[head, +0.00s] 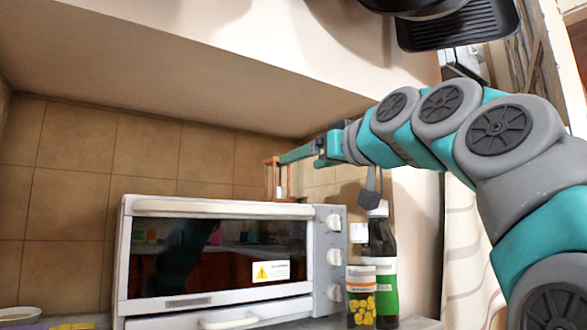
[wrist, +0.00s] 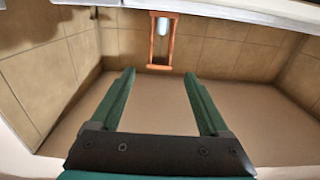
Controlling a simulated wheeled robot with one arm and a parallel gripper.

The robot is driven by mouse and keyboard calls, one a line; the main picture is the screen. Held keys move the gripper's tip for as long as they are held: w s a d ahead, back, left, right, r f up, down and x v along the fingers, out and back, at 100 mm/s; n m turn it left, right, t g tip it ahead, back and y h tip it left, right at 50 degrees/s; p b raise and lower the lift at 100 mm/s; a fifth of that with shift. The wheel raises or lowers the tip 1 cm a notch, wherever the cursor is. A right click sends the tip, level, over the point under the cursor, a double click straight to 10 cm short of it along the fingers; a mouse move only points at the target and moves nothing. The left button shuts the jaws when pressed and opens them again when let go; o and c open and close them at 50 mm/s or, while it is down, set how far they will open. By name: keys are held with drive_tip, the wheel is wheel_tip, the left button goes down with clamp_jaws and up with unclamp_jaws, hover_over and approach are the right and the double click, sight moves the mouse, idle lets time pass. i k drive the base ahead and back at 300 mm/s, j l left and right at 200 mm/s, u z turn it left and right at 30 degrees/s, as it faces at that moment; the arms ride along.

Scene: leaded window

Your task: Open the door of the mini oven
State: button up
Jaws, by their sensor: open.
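The white mini oven (head: 127,240) stands at the lower middle of the head view. Its dark glass door (head: 220,255) looks shut, with a pale bar handle (head: 225,208) along its top edge. My gripper (head: 302,158) is open and empty, above the oven's top right part, apart from the handle. In the wrist view my gripper (wrist: 159,74) has its two green fingers spread with nothing between them. The door handle cannot be made out in the wrist view, which looks upside down.
An hourglass (head: 267,180) stands on the oven, just beyond my fingertips; it also shows in the wrist view (wrist: 152,42). A dark bottle (head: 380,240) and a pill jar (head: 361,300) stand right of the oven knobs (head: 334,253). An overhead cabinet (head: 170,100) hangs above.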

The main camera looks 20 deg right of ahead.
sight(177, 254)
drive_tip(key=k+j, duration=0.2)
drive_tip(key=k, duration=0.2)
drive_tip(key=k+j, duration=0.25)
drive_tip(key=k, duration=0.15)
